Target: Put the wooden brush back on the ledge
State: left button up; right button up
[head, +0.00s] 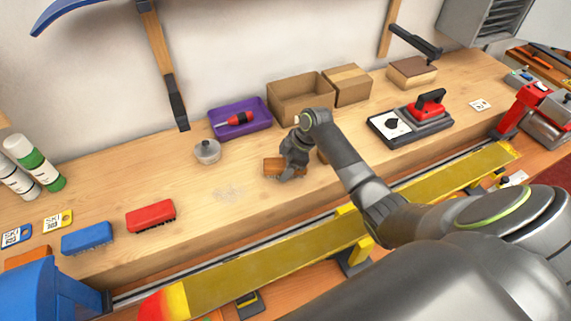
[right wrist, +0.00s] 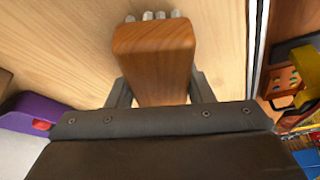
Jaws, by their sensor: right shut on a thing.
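The wooden brush (head: 272,167) is in my right gripper (head: 291,172), over the middle of the pale wooden ledge (head: 225,205). In the right wrist view the smooth brown back of the brush (right wrist: 153,55) lies between the two fingers of my right gripper (right wrist: 160,92), with pale bristle tufts showing at its far end. The gripper is shut on it. I cannot tell whether the brush touches the ledge. A red brush (head: 151,216) and a blue brush (head: 88,238) rest on the ledge at the left. My left gripper is not in view.
A metal lidded pot (head: 207,151) and a purple tray (head: 258,107) with a red-handled tool are behind-left of the brush. Cardboard boxes (head: 300,98) stand behind it. A long yellow ski (head: 290,260) runs along the front.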

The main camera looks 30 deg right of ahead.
jog(key=shift+f, duration=0.2)
jog(key=o, duration=1)
jog(key=shift+o, duration=0.2)
jog(key=shift+r, duration=0.1)
jog(key=b+v, duration=0.3)
jog(key=v, duration=0.7)
jog(key=shift+d+r, duration=0.1)
jog(key=shift+r, duration=0.2)
jog(key=shift+v, duration=0.75)
